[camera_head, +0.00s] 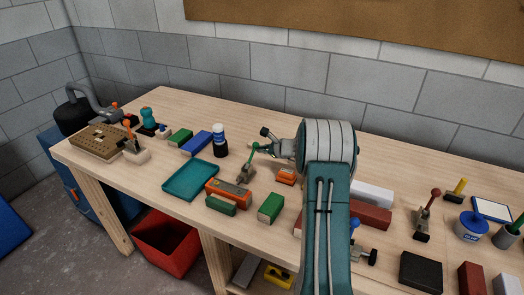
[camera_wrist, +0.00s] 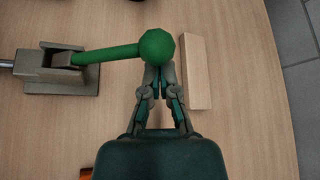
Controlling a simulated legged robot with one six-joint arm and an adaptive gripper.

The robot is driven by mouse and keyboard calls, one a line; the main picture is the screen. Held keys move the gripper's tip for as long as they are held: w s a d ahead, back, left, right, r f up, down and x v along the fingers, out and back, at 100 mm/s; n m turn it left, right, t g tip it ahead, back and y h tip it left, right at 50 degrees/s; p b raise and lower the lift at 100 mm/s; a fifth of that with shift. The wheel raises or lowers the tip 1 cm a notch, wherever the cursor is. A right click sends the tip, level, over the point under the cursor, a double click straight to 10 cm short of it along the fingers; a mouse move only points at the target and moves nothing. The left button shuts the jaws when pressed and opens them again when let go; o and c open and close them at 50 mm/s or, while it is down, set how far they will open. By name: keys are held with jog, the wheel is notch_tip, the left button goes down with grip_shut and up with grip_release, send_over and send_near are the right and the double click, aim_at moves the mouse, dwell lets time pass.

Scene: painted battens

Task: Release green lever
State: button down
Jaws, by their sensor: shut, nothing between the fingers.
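The green lever (camera_head: 252,157) stands on a grey metal base (camera_head: 245,175) near the middle of the bench in the head view. In the wrist view its green arm (camera_wrist: 108,52) runs right from the base (camera_wrist: 60,75) to a round green knob (camera_wrist: 157,45). My gripper (camera_wrist: 159,72) is shut and empty, its fingertips right at the knob's lower edge in the picture. I cannot tell whether they touch it.
A pale wooden block (camera_wrist: 195,72) lies just right of the fingertips in the wrist view. A teal tray (camera_head: 190,181), an orange block (camera_head: 228,192), a green block (camera_head: 271,208) and a dark bottle (camera_head: 220,142) surround the lever. A red-knobbed lever (camera_head: 428,210) stands farther right.

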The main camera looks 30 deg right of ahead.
jog(key=shift+s+a+r+n, duration=0.15)
jog(key=shift+a+r+n, duration=0.05)
jog(key=shift+r+n, duration=0.2)
jog(key=shift+s+a+r+n+t+h, duration=0.1)
jog(key=shift+a+r+n+t+h, duration=0.15)
jog(key=shift+r+n+t+h, duration=0.2)
jog(key=shift+s+a+r, duration=0.1)
jog(key=shift+a+r, duration=0.05)
jog(key=shift+r, duration=0.05)
jog(key=shift+s+a+r, duration=0.4)
jog(key=shift+a+r, duration=0.05)
jog(key=shift+a, duration=0.25)
jog(key=shift+s+a+r, duration=0.4)
jog(key=shift+a+r, duration=0.1)
jog(key=shift+a, duration=0.2)
jog(key=shift+s+a+r, duration=0.4)
jog(key=shift+a+r, duration=0.05)
jog(key=shift+a, duration=0.25)
